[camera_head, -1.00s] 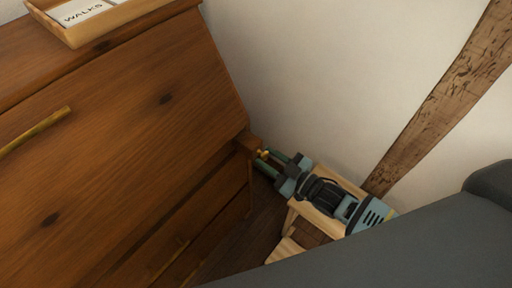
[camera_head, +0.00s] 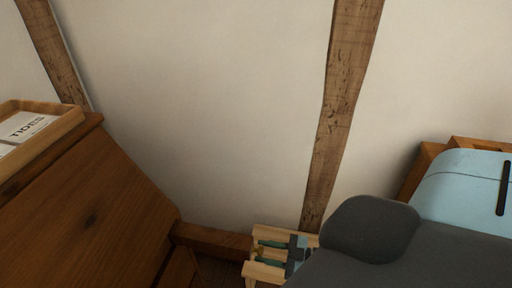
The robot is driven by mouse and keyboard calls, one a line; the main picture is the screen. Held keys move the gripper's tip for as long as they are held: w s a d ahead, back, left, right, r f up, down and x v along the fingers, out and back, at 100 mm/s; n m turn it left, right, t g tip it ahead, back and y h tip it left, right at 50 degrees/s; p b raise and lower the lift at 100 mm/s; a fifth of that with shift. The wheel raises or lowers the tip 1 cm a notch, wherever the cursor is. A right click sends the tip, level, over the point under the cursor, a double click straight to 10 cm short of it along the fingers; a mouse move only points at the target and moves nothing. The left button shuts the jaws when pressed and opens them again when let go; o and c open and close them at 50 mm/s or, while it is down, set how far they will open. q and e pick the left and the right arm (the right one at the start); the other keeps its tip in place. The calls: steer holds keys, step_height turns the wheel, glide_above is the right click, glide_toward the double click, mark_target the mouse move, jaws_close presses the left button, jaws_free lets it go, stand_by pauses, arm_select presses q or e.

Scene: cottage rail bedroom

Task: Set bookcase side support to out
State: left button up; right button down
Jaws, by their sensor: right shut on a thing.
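The bookcase is a brown wooden cabinet with a slanted front (camera_head: 90,215) at the lower left. Its side support is a wooden bar (camera_head: 212,238) that sticks out from the cabinet's right part along the wall. My right gripper (camera_head: 262,254), with green fingers, is at the bar's outer end, shut on its small knob. The knob itself is mostly hidden between the fingers. My left gripper is not in view.
A wooden tray (camera_head: 68,124) with lettered cards (camera_head: 27,126) lies on top of the cabinet. Light wooden furniture (camera_head: 256,272) stands under my right gripper. A timber post (camera_head: 340,110) runs up the white wall. Brown wooden furniture (camera_head: 425,165) stands at the right.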

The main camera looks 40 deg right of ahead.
steer(key=shift+s+d, duration=0.1)
steer(key=shift+s, duration=0.05)
steer(key=c, duration=1.1)
jaws_free()
steer(key=shift+o, duration=0.2)
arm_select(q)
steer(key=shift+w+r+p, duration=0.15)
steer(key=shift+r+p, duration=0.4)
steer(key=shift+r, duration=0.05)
arm_select(e)
steer(key=v, duration=0.7)
steer(key=shift+s+d, duration=0.15)
steer(key=shift+s, duration=0.1)
arm_select(q)
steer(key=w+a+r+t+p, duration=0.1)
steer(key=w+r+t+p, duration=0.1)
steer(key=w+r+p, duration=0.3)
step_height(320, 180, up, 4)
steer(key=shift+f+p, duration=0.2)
steer(key=shift+p, duration=0.8)
arm_select(e)
steer(key=s+a+m+g+h, duration=0.6)
steer(key=s+a+m+h, duration=0.1)
steer(key=s+a, duration=0.6)
steer(key=shift+a+f+h, duration=0.25)
steer(key=shift+a+h, duration=0.25)
steer(key=shift+a, duration=0.4)
